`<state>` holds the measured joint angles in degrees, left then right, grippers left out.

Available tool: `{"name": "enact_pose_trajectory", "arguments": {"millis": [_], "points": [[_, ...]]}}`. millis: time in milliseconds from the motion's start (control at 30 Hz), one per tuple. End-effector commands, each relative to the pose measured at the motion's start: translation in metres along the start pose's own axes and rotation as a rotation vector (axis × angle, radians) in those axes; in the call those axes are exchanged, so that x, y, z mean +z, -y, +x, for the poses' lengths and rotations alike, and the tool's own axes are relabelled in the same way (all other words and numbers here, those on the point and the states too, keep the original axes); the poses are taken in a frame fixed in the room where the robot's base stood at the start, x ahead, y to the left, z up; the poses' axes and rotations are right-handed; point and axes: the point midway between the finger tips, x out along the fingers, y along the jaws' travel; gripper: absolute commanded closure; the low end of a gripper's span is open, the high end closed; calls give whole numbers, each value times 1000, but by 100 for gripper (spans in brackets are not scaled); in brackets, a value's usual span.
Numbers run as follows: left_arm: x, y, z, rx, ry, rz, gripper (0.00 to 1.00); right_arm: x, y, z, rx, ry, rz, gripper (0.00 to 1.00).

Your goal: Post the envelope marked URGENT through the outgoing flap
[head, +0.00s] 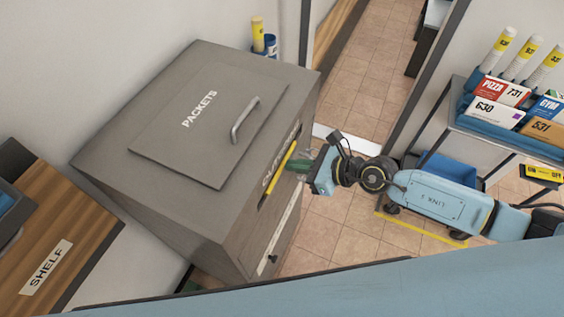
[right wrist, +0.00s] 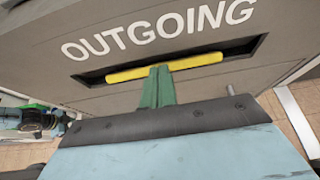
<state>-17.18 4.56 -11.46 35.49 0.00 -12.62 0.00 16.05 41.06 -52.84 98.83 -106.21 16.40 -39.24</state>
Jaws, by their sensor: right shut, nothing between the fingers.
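The outgoing flap is a dark slot with a yellow bar (right wrist: 165,67) under the word OUTGOING on the front of a grey box. In the head view the yellow bar (head: 278,173) shows on the box's right side. My right gripper (head: 299,167) is at the slot. In the right wrist view its green fingers (right wrist: 157,80) are shut together, with nothing between them, and their tips are at the bar; I cannot tell whether they touch it. No envelope marked URGENT can be made out. My left gripper is not identifiable in the head view.
The grey box (head: 150,190) has a PACKETS lid with a handle on top. A wooden shelf (head: 75,240) stands at the left. A cart (head: 480,140) with mail and tubes stands at the right, with a blue bin (head: 447,170) beneath. Tiled floor lies between.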

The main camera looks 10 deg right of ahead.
Motion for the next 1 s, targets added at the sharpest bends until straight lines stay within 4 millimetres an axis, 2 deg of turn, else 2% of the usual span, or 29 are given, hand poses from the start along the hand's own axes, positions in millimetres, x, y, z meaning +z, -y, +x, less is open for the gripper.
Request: {"name": "enact_pose_trajectory", "arguments": {"millis": [467,1000], "points": [[-1,0,1,0,-2,-1,64,0,0,3,0,1,0,100],[0,0,10,0,-2,0,64,-8,0,24,0,1,1,100]]}}
